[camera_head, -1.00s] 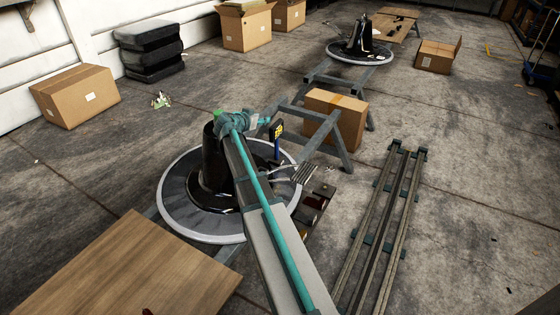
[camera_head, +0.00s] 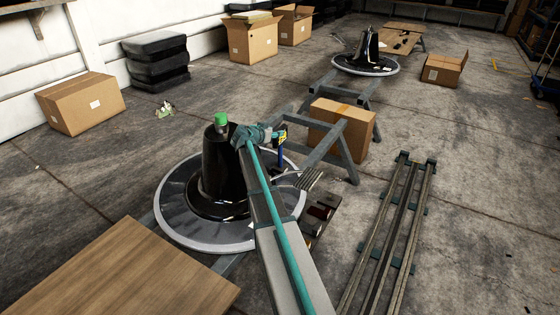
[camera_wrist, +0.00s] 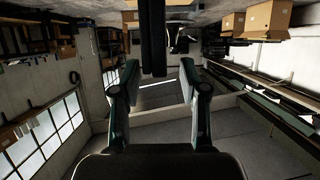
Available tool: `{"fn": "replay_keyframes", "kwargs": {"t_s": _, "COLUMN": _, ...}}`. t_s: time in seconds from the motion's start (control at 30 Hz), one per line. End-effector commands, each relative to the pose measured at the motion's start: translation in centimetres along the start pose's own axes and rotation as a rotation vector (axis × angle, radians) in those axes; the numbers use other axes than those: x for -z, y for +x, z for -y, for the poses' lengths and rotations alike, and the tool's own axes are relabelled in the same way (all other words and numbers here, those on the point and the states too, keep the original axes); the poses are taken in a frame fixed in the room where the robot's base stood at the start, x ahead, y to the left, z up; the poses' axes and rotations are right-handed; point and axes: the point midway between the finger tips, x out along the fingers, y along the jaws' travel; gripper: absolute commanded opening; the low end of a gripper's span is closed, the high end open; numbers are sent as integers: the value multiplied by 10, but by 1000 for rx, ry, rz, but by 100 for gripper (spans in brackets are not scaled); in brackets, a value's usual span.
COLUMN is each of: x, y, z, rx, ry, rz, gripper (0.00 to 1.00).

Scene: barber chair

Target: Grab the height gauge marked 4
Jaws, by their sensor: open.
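In the head view a thin upright gauge with a blue stem (camera_head: 281,158) and a yellow-and-black head (camera_head: 281,135) stands right of the black cone. Its number is too small to read. My gripper (camera_head: 270,133) is close to its head, partly hidden by my arm; I cannot tell if they touch. In the wrist view, which looks upside down, my gripper (camera_wrist: 158,64) is open. A dark upright bar (camera_wrist: 153,40) shows between the fingers, with gaps on both sides. It may be the gauge, but no mark shows.
The black cone (camera_head: 222,175) with a green cap (camera_head: 221,118) stands on a round base (camera_head: 180,228) beside my arm. A grey trestle (camera_head: 318,150) and a cardboard box (camera_head: 350,118) are behind the gauge. A wooden board (camera_head: 120,275) is at lower left. Rails (camera_head: 385,240) lie at right.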

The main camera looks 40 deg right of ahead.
Motion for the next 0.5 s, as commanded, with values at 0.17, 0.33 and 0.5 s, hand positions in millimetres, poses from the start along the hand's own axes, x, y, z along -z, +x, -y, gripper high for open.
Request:
{"fn": "replay_keyframes", "kwargs": {"t_s": 0.17, "x": -1, "y": 20, "z": 1, "rx": 0, "ry": 0, "rz": 0, "gripper": 44}}
{"fn": "replay_keyframes", "kwargs": {"t_s": 0.33, "x": 0, "y": 43, "z": 1, "rx": -1, "ry": -1, "rz": 1, "gripper": 44}}
{"fn": "replay_keyframes", "kwargs": {"t_s": 0.5, "x": 0, "y": 50, "z": 0, "rx": 1, "ry": -1, "rz": 0, "gripper": 44}}
